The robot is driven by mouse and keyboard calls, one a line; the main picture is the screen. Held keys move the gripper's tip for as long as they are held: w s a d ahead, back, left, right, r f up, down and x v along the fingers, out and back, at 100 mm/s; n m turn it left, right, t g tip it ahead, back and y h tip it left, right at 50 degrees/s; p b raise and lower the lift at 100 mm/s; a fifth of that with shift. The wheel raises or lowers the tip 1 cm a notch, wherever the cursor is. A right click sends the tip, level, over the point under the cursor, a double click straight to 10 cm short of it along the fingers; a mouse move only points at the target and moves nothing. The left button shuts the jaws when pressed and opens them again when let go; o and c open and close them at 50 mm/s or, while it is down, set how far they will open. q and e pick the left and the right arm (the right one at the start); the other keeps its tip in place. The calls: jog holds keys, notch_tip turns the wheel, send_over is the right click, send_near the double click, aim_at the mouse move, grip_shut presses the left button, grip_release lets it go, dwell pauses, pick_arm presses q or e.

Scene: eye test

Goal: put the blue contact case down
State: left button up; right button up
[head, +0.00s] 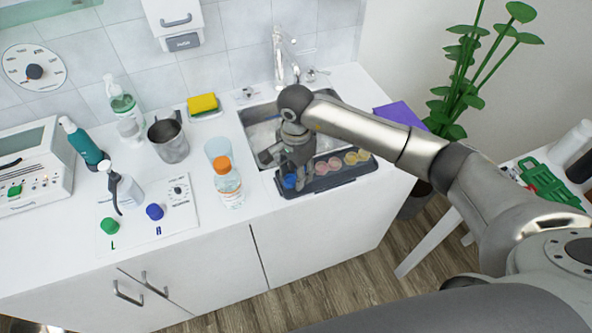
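My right gripper (290,172) reaches down from the right over the front edge of the sink, at the left end of a dark tray (345,176). A small blue piece (289,181), which looks like the blue contact case, shows at its fingertips in that end of the tray. The fingers partly cover it. I cannot tell whether they grip it or only stand around it. Another blue round cap (154,211) lies on a white card by a letter, beside a green one (110,226). My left gripper is not in view.
Pink and yellow round pieces (337,163) sit in the tray's other places. The sink (258,132) and tap (280,55) are behind.

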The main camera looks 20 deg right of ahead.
jog(key=shift+o, duration=0.3)
jog(key=shift+r, duration=0.15)
notch_tip(320, 180, up, 12)
jog(key=b, duration=0.3)
dwell(0.3)
